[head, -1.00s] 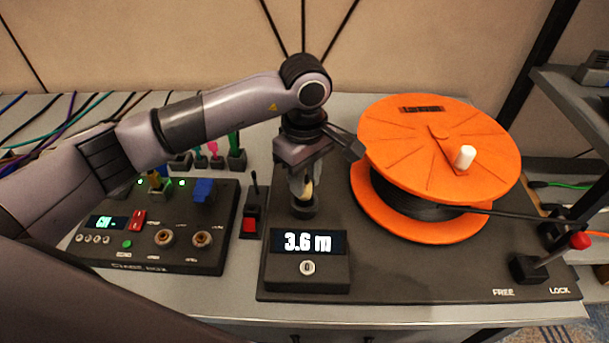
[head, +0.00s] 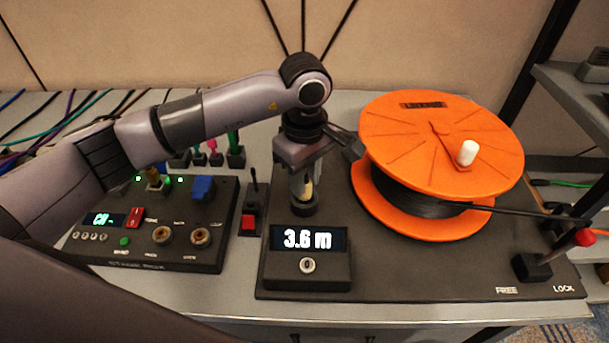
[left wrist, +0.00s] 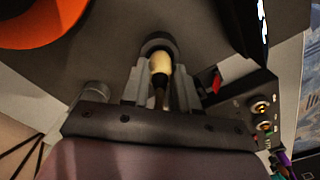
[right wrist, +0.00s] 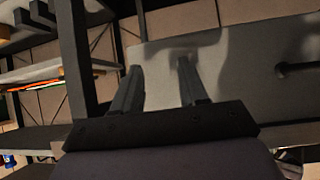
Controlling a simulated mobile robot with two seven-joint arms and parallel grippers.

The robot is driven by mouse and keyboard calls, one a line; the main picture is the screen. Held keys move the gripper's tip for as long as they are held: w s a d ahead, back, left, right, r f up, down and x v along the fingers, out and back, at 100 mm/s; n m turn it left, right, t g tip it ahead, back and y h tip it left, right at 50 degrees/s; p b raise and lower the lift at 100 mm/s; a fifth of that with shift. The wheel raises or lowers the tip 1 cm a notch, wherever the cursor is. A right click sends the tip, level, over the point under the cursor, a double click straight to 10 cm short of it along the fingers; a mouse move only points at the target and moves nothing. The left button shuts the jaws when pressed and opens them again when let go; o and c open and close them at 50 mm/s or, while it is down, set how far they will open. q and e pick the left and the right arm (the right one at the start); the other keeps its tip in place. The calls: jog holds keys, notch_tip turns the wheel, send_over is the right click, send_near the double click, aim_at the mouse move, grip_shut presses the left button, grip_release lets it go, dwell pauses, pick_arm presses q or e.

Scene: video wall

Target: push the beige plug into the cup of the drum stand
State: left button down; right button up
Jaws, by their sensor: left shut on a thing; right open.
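My left gripper (head: 304,190) points down and is shut on the beige plug (left wrist: 160,64), which shows between the fingers in the left wrist view. In the head view the plug (head: 308,187) is mostly hidden by the fingers. The plug is over the dark round cup (head: 304,208) of the drum stand (head: 400,265); the cup (left wrist: 158,42) also shows just beyond the plug's tip in the left wrist view. I cannot tell how deep the tip sits. My right gripper (right wrist: 160,88) is open and empty, seen only in the right wrist view.
The orange cable drum (head: 430,140) stands right of the left gripper. A display reading 3.6 m (head: 307,239) is in front of the cup. The stage box (head: 150,235) is at left. A red-knobbed lever (head: 560,250) is at the stand's right end.

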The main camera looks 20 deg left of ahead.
pick_arm(q)
jog(key=c, duration=0.8)
grip_release()
jog(key=shift+r, duration=0.6)
pick_arm(e)
jog(key=shift+w+a+r, duration=0.15)
jog(key=shift+a+r, duration=0.05)
jog(key=shift+r, duration=0.25)
jog(key=shift+w+a+r, duration=0.15)
jog(key=shift+a+r, duration=0.05)
jog(key=shift+r, duration=0.2)
pick_arm(q)
notch_tip(320, 180, up, 6)
jog(key=shift+r, duration=0.1)
pick_arm(e)
jog(key=shift+f, duration=0.2)
